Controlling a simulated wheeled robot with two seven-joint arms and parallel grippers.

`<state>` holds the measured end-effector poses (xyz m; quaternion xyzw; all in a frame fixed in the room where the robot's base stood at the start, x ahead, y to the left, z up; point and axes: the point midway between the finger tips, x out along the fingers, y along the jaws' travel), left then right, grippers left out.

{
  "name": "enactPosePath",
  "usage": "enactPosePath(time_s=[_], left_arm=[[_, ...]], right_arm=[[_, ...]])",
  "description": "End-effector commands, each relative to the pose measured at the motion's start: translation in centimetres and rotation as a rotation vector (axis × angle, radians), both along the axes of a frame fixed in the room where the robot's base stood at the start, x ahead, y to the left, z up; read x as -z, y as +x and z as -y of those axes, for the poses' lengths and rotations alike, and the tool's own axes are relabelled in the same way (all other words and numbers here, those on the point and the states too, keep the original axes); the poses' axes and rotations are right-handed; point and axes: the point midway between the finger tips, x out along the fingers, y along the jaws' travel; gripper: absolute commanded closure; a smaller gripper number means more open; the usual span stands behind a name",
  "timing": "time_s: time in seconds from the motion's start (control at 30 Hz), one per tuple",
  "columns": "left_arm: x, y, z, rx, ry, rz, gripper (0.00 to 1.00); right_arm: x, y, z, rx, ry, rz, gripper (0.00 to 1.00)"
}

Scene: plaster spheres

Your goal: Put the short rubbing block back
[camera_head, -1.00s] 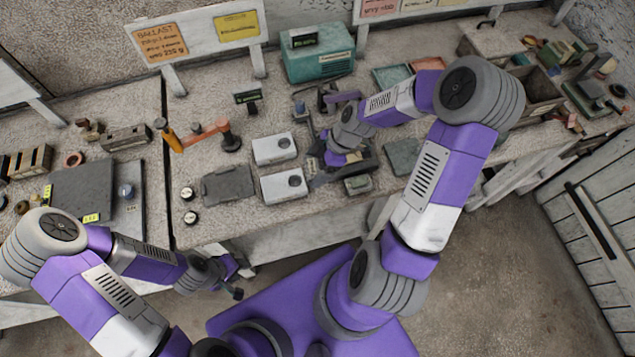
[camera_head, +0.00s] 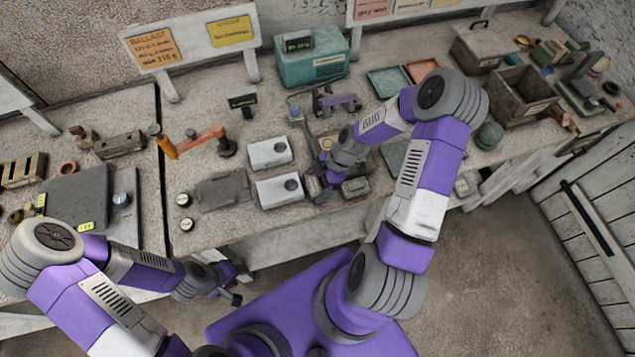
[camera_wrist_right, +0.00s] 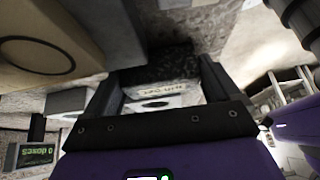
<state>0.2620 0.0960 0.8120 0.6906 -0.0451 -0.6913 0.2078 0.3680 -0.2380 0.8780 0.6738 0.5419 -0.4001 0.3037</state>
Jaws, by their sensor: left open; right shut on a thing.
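My right gripper (camera_head: 322,190) is low over the middle bench, just right of the front white box. In the right wrist view its fingers (camera_wrist_right: 160,92) are shut on a small block (camera_wrist_right: 158,66) with a dark, rough top and a pale lettered side, which I take to be the short rubbing block. In the head view the gripper mostly hides this block. Whether the block touches the bench I cannot tell. My left gripper (camera_head: 238,284) is open and empty, in front of the bench edge and away from the block.
Two white boxes with round dark openings, a rear one (camera_head: 270,153) and a front one (camera_head: 280,190), stand left of my right gripper. A small grey-green device (camera_head: 355,187) is close on its right. A dark flat plate (camera_head: 223,190) lies further left. An orange-handled lever (camera_head: 195,140) stands behind.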

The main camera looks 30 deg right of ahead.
Motion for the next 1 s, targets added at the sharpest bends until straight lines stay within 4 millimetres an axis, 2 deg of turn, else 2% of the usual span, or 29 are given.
enactPosePath(time_s=[0.27,0.3,0.33,0.7,0.87,1.0], left_arm=[[0.4,0.0,0.0,0.000,0.000,0.000,0.57],[0.3,0.0,0.0,0.000,0.000,0.000,0.57],[0.3,0.0,0.0,0.000,0.000,0.000,0.57],[-0.2,0.0,0.0,0.000,0.000,0.000,0.57],[-0.3,0.0,0.0,0.000,0.000,0.000,0.57],[-0.5,0.0,0.0,0.000,0.000,0.000,0.57]], right_arm=[[0.3,0.0,0.0,0.000,0.000,0.001,0.45],[0.2,0.0,0.0,0.000,0.000,0.001,0.06],[0.2,0.0,0.0,0.000,0.000,0.001,0.01],[-0.5,0.0,0.2,0.001,-0.001,0.001,0.00],[-2.9,-0.2,1.7,0.005,-0.004,0.004,0.00],[-5.8,-0.5,3.3,0.005,-0.005,0.004,0.00]])
